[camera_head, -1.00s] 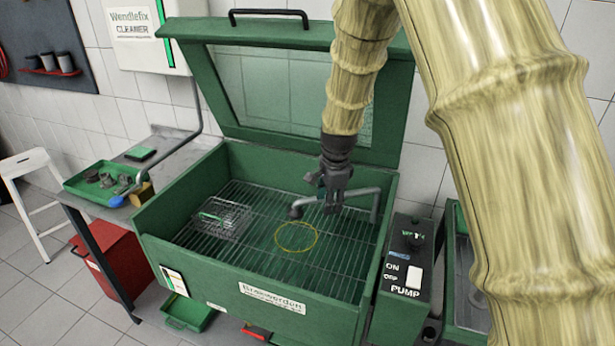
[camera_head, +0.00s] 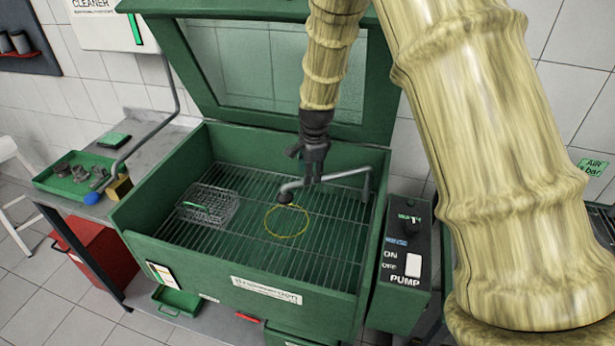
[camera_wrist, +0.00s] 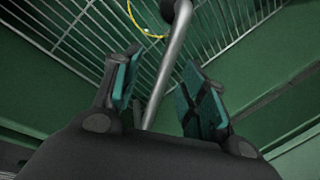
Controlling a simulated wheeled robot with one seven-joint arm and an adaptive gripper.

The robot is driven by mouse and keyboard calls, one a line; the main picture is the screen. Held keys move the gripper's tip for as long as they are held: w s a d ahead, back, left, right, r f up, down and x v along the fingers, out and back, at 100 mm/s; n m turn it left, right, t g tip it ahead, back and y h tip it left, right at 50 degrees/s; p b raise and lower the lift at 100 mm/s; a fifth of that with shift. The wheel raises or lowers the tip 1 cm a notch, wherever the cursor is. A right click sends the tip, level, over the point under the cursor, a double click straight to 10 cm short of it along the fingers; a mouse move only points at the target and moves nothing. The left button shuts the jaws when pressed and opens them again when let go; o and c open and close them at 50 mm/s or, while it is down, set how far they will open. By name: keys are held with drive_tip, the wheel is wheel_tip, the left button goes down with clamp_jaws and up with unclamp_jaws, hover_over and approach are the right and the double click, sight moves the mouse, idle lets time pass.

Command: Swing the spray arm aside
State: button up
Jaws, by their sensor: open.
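The spray arm (camera_head: 343,176) is a grey bent tube inside the green parts washer. It runs from a post at the right of the basin leftward to a dark nozzle (camera_head: 286,196) near the yellow ring on the grate. My gripper (camera_head: 313,180) points down at the tube, near its middle. In the wrist view the tube (camera_wrist: 168,80) passes between the two teal-padded fingers of my open gripper (camera_wrist: 163,95), with space on both sides. The nozzle shows at the top of that view. Whether a pad touches the tube I cannot tell.
A wire basket (camera_head: 208,206) sits on the grate (camera_head: 245,245) at the left. The yellow ring (camera_head: 287,221) lies flat on the grate. The raised lid (camera_head: 205,75) stands behind my arm. The pump box (camera_head: 402,265) is at the right of the basin.

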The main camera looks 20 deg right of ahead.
drive_tip(key=shift+g, duration=0.3)
drive_tip(key=w+f, duration=0.1)
drive_tip(key=f, duration=0.1)
drive_tip(key=w+f, duration=0.1)
drive_tip(key=f, duration=0.1)
drive_tip(key=w+f, duration=0.1)
drive_tip(key=w, duration=0.1)
drive_tip(key=shift+a+f+p, duration=0.1)
drive_tip(key=shift+f+p, duration=0.2)
drive_tip(key=shift+f, duration=0.3)
drive_tip(key=shift+s, duration=0.5)
drive_tip(key=shift+s+r, duration=0.45)
drive_tip(key=shift+s, duration=0.05)
drive_tip(key=shift+w+f, duration=0.6)
drive_tip(key=shift+c, duration=0.8)
drive_tip(key=shift+w+f, duration=0.1)
drive_tip(key=shift+w, duration=0.05)
drive_tip(key=c, duration=0.3)
drive_tip(key=shift+s+r, duration=0.25)
drive_tip(key=shift+r, duration=0.05)
clamp_jaws()
drive_tip(key=shift+w, duration=0.15)
